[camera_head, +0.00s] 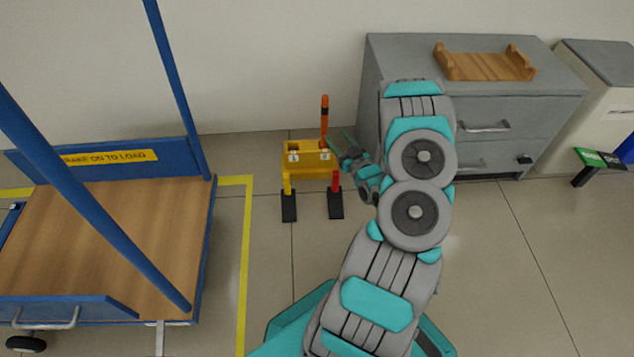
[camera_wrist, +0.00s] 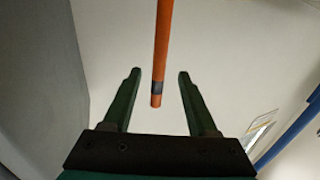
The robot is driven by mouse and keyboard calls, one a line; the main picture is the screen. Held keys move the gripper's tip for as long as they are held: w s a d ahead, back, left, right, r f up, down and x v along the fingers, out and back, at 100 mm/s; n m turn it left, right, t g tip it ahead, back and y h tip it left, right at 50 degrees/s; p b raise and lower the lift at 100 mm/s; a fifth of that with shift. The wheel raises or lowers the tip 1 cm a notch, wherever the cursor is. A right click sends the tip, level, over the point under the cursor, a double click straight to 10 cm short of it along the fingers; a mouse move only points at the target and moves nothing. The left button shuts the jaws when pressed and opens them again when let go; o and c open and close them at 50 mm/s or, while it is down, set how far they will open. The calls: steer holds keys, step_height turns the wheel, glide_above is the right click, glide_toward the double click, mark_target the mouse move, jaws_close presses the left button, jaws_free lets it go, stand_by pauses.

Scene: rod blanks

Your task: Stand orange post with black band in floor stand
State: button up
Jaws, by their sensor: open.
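The orange post (camera_head: 324,126) with a black band near its top stands upright at the right part of the yellow floor stand (camera_head: 309,160). Its lower end is hidden in or behind the stand. My gripper (camera_head: 340,143) is open, just right of the post and close to the stand's top. In the wrist view, the post (camera_wrist: 163,40) shows between the two open green fingers (camera_wrist: 158,75), with its banded end toward the gripper base. Gaps show on both sides of it. I cannot tell how deep it is between the fingers.
A blue cart (camera_head: 120,220) with a wooden deck stands left, beyond yellow floor tape (camera_head: 245,260). A grey drawer cabinet (camera_head: 480,100) with a wooden tray (camera_head: 485,66) stands right of the stand. The wall is close behind. Floor in front of the stand is clear.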

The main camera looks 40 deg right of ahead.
mark_target(325, 123)
steer(key=w+r+n+g, duration=0.1)
steer(key=w+r+g, duration=0.1)
steer(key=w+g, duration=0.1)
steer(key=shift+w+n+g, duration=0.15)
steer(key=shift+n+g, duration=0.15)
steer(key=shift+n, duration=0.1)
step_height(325, 123, up, 2)
steer(key=shift+w+a+r+g+h, duration=0.15)
steer(key=shift+g+h, duration=0.15)
steer(key=shift+g, duration=0.8)
steer(key=s+a+r+m+g, duration=0.1)
steer(key=s+a+r+g, duration=0.7)
steer(key=s+a+r, duration=0.6)
steer(key=s+a+r+g+y, duration=0.1)
steer(key=s+a+r+g, duration=0.1)
steer(key=s+a, duration=0.8)
steer(key=s+a+r+n+g+y, duration=0.1)
steer(key=s+a+r+g+y, duration=0.1)
steer(key=s+a, duration=0.9)
steer(key=s+r+g, duration=0.1)
steer(key=s+r, duration=0.1)
steer(key=s, duration=0.1)
steer(key=shift+g, duration=0.3)
